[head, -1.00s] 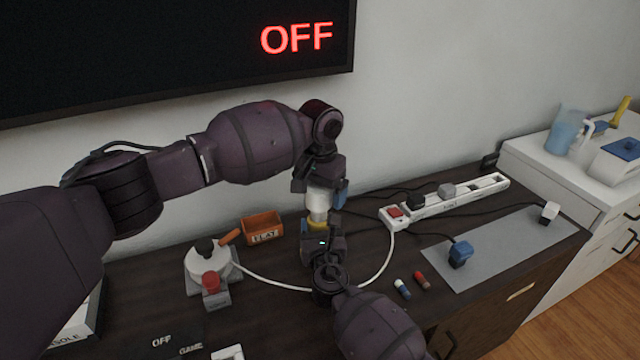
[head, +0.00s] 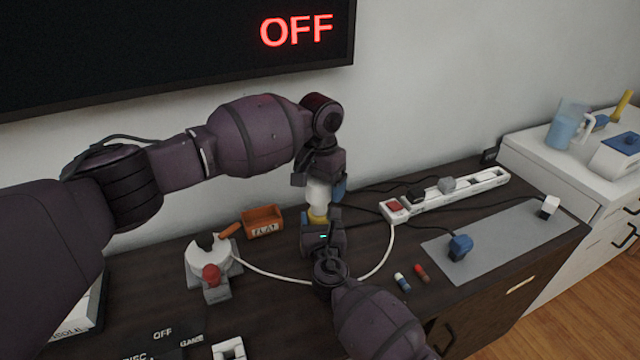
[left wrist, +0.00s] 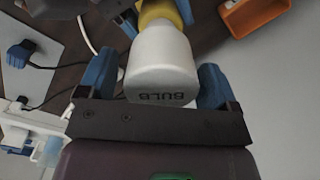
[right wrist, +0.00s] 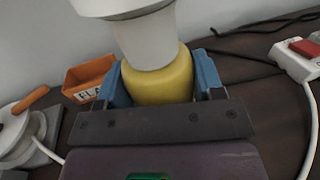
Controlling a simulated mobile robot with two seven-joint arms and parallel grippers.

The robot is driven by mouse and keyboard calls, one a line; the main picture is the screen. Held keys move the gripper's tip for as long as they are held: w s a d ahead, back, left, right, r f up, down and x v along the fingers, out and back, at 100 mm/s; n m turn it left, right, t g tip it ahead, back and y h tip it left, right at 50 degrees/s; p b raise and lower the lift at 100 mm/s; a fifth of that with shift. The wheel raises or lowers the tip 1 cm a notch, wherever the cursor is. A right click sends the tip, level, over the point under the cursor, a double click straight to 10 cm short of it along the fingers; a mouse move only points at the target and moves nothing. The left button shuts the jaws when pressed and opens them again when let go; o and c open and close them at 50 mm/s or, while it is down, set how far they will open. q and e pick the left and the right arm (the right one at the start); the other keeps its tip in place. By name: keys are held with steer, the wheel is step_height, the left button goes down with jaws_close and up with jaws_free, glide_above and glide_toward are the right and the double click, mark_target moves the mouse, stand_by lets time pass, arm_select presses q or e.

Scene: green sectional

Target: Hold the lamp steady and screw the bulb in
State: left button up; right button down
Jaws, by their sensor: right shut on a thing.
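The white bulb (head: 318,195), marked BULB, stands upright above the yellow lamp (head: 317,216). In the left wrist view the bulb (left wrist: 162,65) is between the blue fingers of my left gripper (left wrist: 158,85), which is open around it with narrow gaps at the sides. In the right wrist view my right gripper (right wrist: 160,85) is shut on the yellow lamp body (right wrist: 160,86), one blue finger on each side. The bulb's narrower white part (right wrist: 146,40) meets the lamp's top; how deep it sits is hidden.
An orange box (head: 264,221) and a white round device with a red knob (head: 211,262) are left of the lamp. A power strip (head: 455,192) with a red switch lies to the right. A grey mat (head: 495,240) holds plugs. Two small cylinders (head: 411,278) lie nearby. The wall screen (head: 170,50) reads OFF.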

arm_select(q)
steer(key=shift+o, duration=0.3)
step_height(320, 180, up, 12)
stand_by(0.6)
arm_select(e)
steer(key=shift+c, duration=0.8)
jaws_free()
